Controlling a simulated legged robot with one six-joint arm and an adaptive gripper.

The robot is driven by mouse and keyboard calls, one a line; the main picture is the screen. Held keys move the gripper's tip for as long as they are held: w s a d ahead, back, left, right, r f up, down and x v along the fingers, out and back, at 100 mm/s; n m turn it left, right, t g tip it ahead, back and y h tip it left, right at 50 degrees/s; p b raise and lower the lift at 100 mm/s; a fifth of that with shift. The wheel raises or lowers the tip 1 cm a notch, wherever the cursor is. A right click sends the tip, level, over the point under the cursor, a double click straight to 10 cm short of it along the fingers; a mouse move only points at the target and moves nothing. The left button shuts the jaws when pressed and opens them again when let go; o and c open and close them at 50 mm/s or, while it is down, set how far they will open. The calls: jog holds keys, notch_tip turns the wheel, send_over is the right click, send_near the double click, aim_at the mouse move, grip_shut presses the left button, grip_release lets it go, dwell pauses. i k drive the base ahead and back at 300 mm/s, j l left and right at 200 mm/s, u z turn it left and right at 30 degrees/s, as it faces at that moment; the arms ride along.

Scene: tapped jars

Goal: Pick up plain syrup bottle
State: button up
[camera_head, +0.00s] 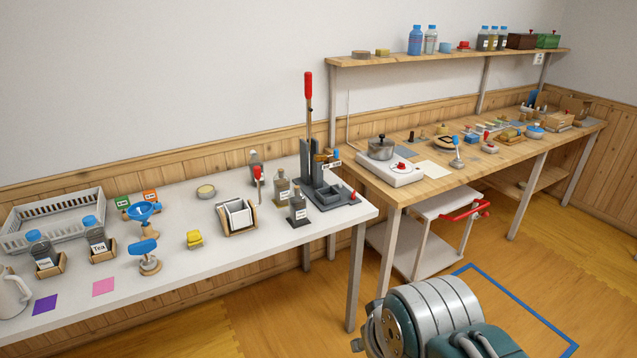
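The front two carry small white labels, too small to read, so I cannot tell which is the plain syrup bottle. Grey and teal links of my arm show at the bottom right, well apart from the bottles. My gripper's fingers are not in view.
A grey press (318,185) with a red-tipped lever stands right beside the bottles. A wooden holder with white cards (237,216) stands to their left. Farther left are blue-lidded jars, a white basket (60,212) and a white jug (12,295). A wooden workbench (430,185) adjoins on the right.

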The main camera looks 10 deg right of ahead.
aim_at(297, 200)
jog(key=i+l+u, duration=0.1)
jog(key=u, duration=0.85)
jog(key=i+l+u, duration=0.3)
jog(key=l, duration=0.35)
jog(key=i+l+u, duration=0.15)
jog(key=l, duration=0.2)
jog(key=i+l+u, duration=0.15)
jog(key=l, duration=0.25)
jog(key=i+l, duration=0.1)
jog(key=l, duration=0.3)
